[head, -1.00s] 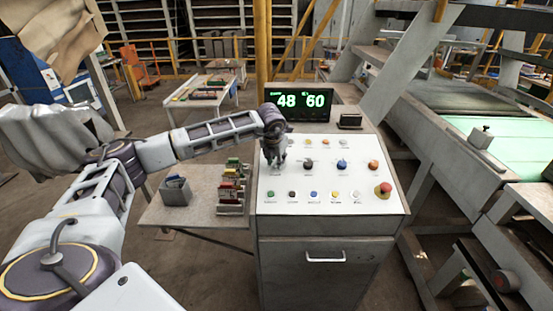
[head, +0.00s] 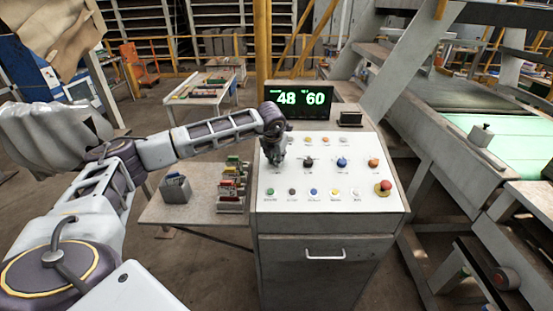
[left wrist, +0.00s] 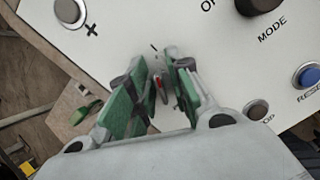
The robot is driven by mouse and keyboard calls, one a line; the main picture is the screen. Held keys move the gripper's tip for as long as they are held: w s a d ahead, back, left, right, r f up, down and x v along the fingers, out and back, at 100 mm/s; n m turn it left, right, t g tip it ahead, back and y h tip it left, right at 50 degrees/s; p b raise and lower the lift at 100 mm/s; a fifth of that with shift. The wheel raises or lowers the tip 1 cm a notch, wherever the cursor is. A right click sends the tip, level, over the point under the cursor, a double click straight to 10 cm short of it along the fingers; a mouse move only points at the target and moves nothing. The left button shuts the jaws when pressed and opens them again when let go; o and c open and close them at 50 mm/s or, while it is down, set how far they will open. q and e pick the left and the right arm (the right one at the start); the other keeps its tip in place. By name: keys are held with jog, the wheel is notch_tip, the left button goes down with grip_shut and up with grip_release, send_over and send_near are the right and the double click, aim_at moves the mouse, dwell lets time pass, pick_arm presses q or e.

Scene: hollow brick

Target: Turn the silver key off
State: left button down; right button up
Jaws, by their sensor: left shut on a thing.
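My left gripper (head: 274,160) is over the left part of the white control panel (head: 325,179), left of the black knob. In the left wrist view its green-padded fingers (left wrist: 161,88) close in on a small part with a red mark, at the place of the silver key. The fingers hide nearly all of that part, so its turn angle cannot be read. The fingers seem closed on it, low over the panel. My right gripper is in neither view.
A black knob (head: 308,162), a blue button (head: 342,162) and an orange one (head: 373,162) are to the right. A red emergency button (head: 383,188) is at the panel's right edge. A display (head: 298,98) reading 48 and 60 stands behind. A side table holds a grey bin (head: 176,190).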

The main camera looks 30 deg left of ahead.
pick_arm(q)
jog(key=shift+f+n+b, duration=0.15)
jog(key=shift+n+b, duration=0.85)
jog(key=shift+b, duration=0.5)
jog(key=n+b, duration=0.2)
jog(key=b, duration=0.1)
jog(key=shift+a+n+y, duration=0.1)
jog(key=shift+n+y, duration=0.2)
jog(key=n+b, duration=0.4)
jog(key=shift+s+a+n+g, duration=0.1)
jog(key=shift+a+n+g, duration=0.05)
jog(key=shift+n+g, duration=0.2)
jog(key=shift+n+y+b, duration=0.3)
jog(key=shift+n+b, duration=0.3)
jog(key=shift+n, duration=0.05)
jog(key=shift+s+n+b, duration=0.1)
jog(key=shift+n+b, duration=0.2)
jog(key=shift+n, duration=0.3)
jog(key=shift+r, duration=0.2)
jog(key=c, duration=1.7)
grip_release()
jog(key=shift+o, duration=0.3)
jog(key=shift+v, duration=0.85)
jog(key=v, duration=1)
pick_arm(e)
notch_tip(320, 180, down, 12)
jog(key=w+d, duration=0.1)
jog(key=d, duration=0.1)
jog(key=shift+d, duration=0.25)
